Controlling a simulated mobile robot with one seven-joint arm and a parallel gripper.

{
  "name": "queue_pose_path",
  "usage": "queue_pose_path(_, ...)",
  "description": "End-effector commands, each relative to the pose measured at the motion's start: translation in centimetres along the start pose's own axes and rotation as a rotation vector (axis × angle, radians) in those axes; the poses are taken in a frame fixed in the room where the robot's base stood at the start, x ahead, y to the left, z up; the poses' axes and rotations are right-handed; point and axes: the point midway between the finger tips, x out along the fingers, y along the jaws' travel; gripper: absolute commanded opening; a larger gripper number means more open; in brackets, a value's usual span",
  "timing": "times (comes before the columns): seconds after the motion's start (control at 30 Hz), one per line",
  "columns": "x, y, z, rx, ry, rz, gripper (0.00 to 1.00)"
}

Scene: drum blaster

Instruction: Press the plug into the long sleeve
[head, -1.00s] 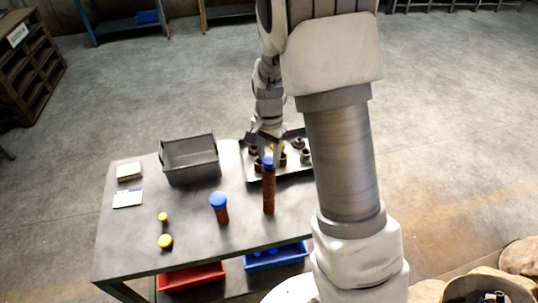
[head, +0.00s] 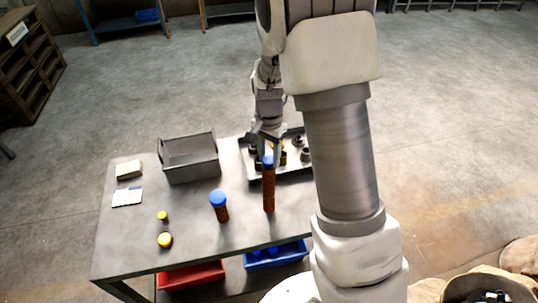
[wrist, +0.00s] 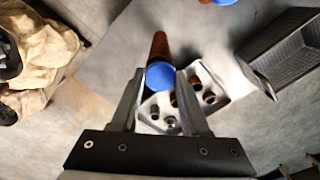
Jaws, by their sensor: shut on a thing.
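The long sleeve (head: 269,190) is a tall rust-brown tube standing upright on the table. A blue plug (head: 267,162) is at its top end. My gripper (head: 267,155) is above the sleeve, pointing down, with its fingers on both sides of the plug. In the wrist view the blue plug (wrist: 160,76) sits between my fingertips (wrist: 161,82), and the brown sleeve (wrist: 159,46) shows behind it. My gripper is shut on the plug. How deep the plug sits in the sleeve cannot be told. A shorter brown sleeve (head: 221,213) with a blue top (head: 218,198) stands to the left.
A metal tray (head: 292,174) with several small parts lies just behind the long sleeve. A grey bin (head: 193,174) stands at the back left. Two yellow-topped pieces (head: 162,216) (head: 165,240) stand at the front left. Red (head: 190,277) and blue (head: 276,257) bins are below the table.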

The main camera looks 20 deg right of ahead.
Motion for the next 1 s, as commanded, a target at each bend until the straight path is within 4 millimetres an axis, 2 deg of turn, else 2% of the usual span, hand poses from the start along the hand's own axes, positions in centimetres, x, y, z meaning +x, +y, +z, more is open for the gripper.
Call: queue_pose_path(1.0,0.62,0.0,0.0,0.0,0.0,0.0,0.0)
